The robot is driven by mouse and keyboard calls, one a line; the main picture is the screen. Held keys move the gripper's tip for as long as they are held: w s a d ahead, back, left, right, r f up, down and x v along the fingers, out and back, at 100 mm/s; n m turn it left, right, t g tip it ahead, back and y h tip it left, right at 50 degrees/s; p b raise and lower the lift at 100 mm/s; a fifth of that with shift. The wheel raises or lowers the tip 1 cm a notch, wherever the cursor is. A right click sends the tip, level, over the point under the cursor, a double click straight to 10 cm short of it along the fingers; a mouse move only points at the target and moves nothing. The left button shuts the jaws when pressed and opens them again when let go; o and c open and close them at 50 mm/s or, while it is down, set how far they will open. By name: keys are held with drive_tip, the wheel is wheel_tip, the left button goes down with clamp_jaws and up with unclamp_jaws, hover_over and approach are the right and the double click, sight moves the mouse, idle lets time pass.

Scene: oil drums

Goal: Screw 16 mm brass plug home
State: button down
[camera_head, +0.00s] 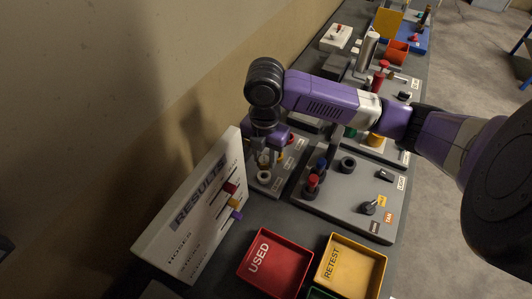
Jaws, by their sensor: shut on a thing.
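My gripper (266,157) points down at the grey panel (284,178) behind the results board. It is shut on a small pale brass-coloured piece, which looks like the brass plug (263,160). The fingers and wrist hide most of it. I cannot tell whether the plug touches a hole or thread.
The white results board (196,215) with coloured sliders leans close on the left. A red USED tray (274,263) and a yellow RETEST tray (350,267) are in front. A grey panel with knobs (345,200) lies right. More fixtures crowd the far bench.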

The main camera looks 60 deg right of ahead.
sight(265, 168)
drive_tip(key=shift+f, duration=0.6)
drive_tip(key=shift+f+b, duration=0.2)
drive_tip(key=shift+b, duration=0.2)
drive_tip(key=shift+f+b, duration=0.5)
drive_tip(key=shift+f, duration=0.1)
drive_tip(key=shift+f+b, duration=0.65)
drive_tip(key=shift+f, duration=0.05)
drive_tip(key=shift+f+b, duration=0.5)
idle(0.5)
